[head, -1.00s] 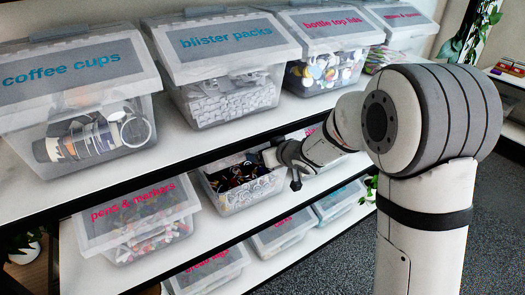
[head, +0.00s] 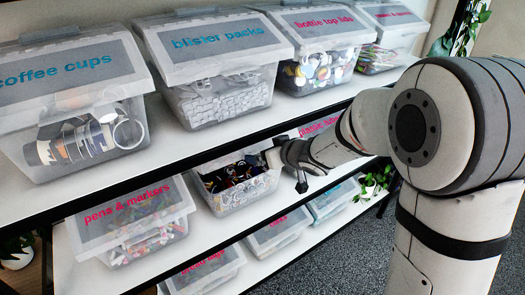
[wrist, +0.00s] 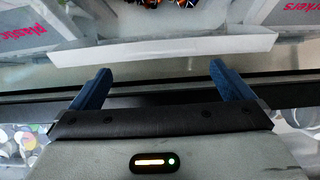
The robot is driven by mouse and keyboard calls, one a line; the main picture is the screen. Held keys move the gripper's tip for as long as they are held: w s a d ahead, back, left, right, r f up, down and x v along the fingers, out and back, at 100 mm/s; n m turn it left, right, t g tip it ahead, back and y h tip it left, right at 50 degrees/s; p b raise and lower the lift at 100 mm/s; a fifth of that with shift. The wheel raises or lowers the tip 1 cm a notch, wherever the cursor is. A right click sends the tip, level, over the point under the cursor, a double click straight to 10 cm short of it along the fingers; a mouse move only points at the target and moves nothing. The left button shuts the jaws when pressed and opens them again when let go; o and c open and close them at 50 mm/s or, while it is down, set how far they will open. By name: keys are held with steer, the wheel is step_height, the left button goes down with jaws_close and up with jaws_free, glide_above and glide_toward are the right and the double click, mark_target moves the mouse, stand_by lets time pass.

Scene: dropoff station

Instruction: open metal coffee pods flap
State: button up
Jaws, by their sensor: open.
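An open clear bin (head: 243,196) stands on the middle shelf in the head view, with dark and shiny pieces showing inside; its label does not show. My gripper (head: 276,158) is at the bin's upper right, its fingers largely hidden there. In the wrist view, my gripper (wrist: 160,70) is open, with two blue fingers apart and nothing between them. A pale flap edge (wrist: 165,48) runs across just beyond the fingertips, and I cannot tell whether they touch it. Shiny pieces (wrist: 165,3) show at the top edge of the wrist view.
The pens & markers bin (head: 135,225) stands left of the open bin, and a plastic-labelled bin (head: 320,126) stands to its right. The upper shelf edge (head: 180,150) runs close above. More closed bins fill the shelves above and below.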

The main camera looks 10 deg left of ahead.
steer(key=v, duration=0.2)
steer(key=shift+s+d+r, duration=0.2)
steer(key=shift+s+d, duration=0.05)
steer(key=shift+c, duration=0.4)
